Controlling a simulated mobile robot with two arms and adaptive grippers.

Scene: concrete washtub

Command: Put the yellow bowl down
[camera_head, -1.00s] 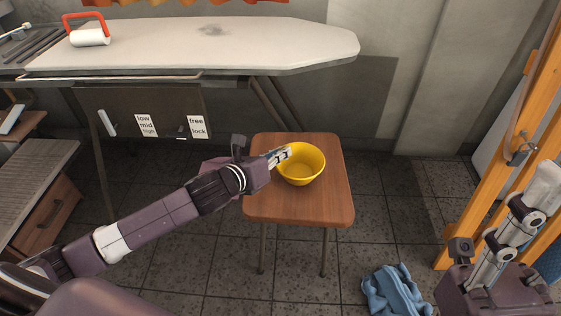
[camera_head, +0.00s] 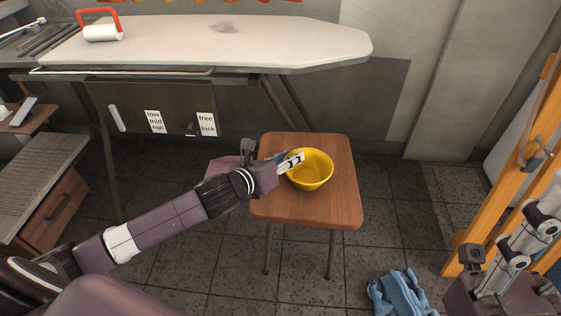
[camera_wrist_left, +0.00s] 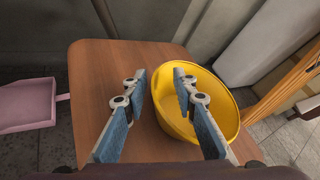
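The yellow bowl (camera_head: 312,175) stands upright on the seat of a brown wooden stool (camera_head: 305,211); it also shows in the left wrist view (camera_wrist_left: 222,98). My left gripper (camera_head: 295,161) is at the bowl's left rim. In the left wrist view its blue-padded fingers (camera_wrist_left: 160,85) are spread, one outside the bowl's wall and the other over its inside, with a gap between the outer finger and the wall. The bowl looks empty. Part of my right gripper (camera_head: 520,240) shows at the lower right edge; its opening cannot be made out.
An ironing board (camera_head: 220,45) stands behind the stool. A blue cloth (camera_head: 400,292) lies on the tiled floor at the lower right. An orange wooden frame (camera_head: 510,190) stands at the right. A pink dustpan (camera_wrist_left: 27,104) shows in the left wrist view.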

